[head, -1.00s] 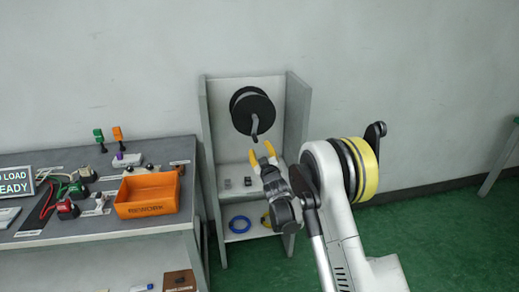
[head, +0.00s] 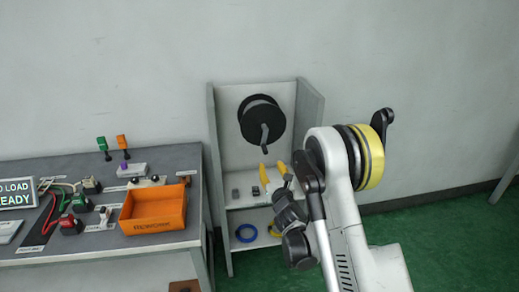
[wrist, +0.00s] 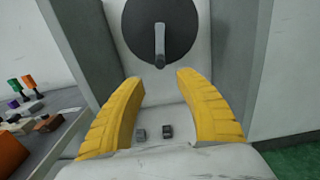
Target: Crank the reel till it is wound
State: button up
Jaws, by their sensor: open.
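The black reel (head: 262,118) is mounted on the back panel of a grey open cabinet. Its crank handle (head: 265,138) hangs downward from the hub. In the wrist view the reel (wrist: 185,30) is at the top centre, with the grey crank handle (wrist: 160,45) pointing down at it. My gripper (head: 274,172) has yellow fingers and is open and empty, just below and in front of the crank. In the wrist view the open fingers (wrist: 159,85) lie to the left and right, below the handle's end, not touching it.
Cabinet side walls (head: 308,118) stand close on both sides of the reel. Two small dark blocks (wrist: 153,132) sit on the shelf below. A workbench (head: 80,250) with an orange bin (head: 153,210) and several switches is at left.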

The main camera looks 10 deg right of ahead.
aim_at(266, 154)
jog(key=w+b, duration=0.2)
jog(key=w, duration=0.7)
jog(key=shift+w+f, duration=0.1)
jog(key=shift+w, duration=0.7)
grip_shut()
